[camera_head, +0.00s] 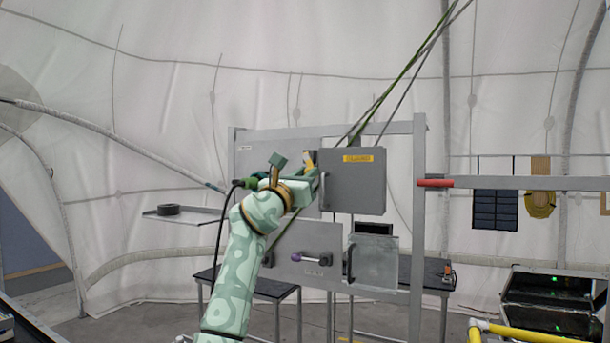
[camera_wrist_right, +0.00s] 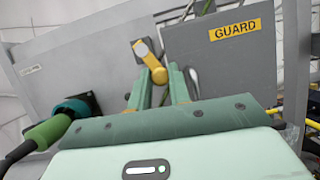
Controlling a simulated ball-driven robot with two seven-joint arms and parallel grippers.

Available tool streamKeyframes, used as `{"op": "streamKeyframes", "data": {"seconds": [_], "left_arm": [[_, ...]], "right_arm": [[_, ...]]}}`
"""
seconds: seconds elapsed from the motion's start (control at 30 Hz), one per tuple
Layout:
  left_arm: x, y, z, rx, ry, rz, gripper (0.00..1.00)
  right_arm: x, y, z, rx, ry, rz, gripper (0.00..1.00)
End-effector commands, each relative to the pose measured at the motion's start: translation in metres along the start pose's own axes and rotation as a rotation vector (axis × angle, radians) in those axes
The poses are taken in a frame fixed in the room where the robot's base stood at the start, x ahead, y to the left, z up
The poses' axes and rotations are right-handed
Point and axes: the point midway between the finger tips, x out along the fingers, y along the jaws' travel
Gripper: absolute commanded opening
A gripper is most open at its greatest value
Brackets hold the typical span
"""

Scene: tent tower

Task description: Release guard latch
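The guard (camera_head: 352,185) is a grey box cover with a yellow label on the upright panel; its GUARD label (camera_wrist_right: 235,29) reads clearly in the right wrist view. The guard latch (camera_head: 309,159) is a small grey and yellow lever just left of the guard. In the wrist view the latch (camera_wrist_right: 151,58) slants down to a rounded yellow end between my right fingertips. My right gripper (camera_wrist_right: 161,73) has one finger on each side of that end; whether both touch it is unclear. In the head view my right gripper (camera_head: 309,171) partly covers the latch. My left gripper is out of view.
A green plug (camera_wrist_right: 50,130) with a black cable sits in the panel left of my right gripper. Below are a purple-knobbed handle (camera_head: 298,257) and a clear-fronted box (camera_head: 375,262). Straps run diagonally above the guard. A tray (camera_head: 183,215) stands left.

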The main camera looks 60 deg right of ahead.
Motion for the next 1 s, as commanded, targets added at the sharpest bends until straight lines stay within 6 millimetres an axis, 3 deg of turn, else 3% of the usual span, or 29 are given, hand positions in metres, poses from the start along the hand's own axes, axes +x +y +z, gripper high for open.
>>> {"op": "streamKeyframes", "data": {"seconds": [0.27, 0.63, 0.93, 0.97, 1.0], "left_arm": [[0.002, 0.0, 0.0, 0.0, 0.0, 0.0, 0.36], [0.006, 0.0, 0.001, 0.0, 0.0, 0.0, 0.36], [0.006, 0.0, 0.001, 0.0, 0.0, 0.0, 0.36], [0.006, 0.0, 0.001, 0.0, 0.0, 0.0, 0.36], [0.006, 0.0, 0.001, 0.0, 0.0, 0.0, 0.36]], "right_arm": [[-0.001, 0.002, 0.0, 0.02, 0.001, -0.006, 0.0], [-0.002, 0.011, -0.002, 0.225, 0.014, -0.094, 0.0], [-0.002, 0.011, -0.002, 0.239, 0.014, -0.099, 0.0], [-0.002, 0.011, -0.002, 0.239, 0.014, -0.099, 0.22], [-0.002, 0.011, -0.002, 0.238, 0.014, -0.099, 0.28]]}}
